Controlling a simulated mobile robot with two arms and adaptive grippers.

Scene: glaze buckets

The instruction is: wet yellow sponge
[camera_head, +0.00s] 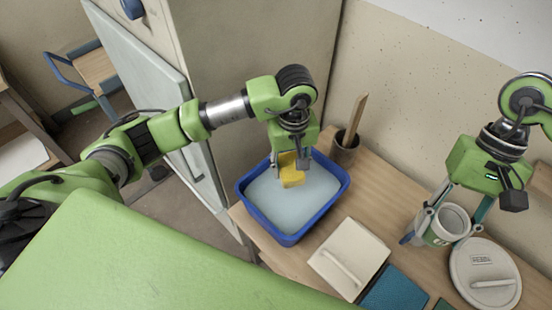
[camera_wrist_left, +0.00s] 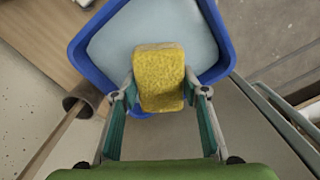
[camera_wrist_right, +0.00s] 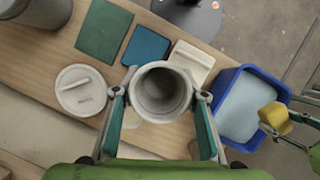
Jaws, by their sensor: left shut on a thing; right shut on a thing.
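The yellow sponge (camera_head: 291,176) is between the fingers of my left gripper (camera_head: 291,172), over the blue basin (camera_head: 286,239) of pale water. In the left wrist view the sponge (camera_wrist_left: 160,78) is gripped on both sides, and the basin (camera_wrist_left: 84,62) lies below it. Whether the sponge touches the water I cannot tell. My right gripper (camera_head: 443,221) is shut on a pale bucket (camera_head: 452,222). In the right wrist view the bucket (camera_wrist_right: 162,92) is open at the top and looks empty, with a finger on each side.
A round lid (camera_head: 486,275) labelled with letters lies beside the bucket. A pale square lid (camera_head: 348,258) with a handle and a blue mat (camera_head: 394,290) lie on the wooden counter (camera_head: 385,205). A brown pot (camera_head: 344,148) with a wooden stick stands behind the basin.

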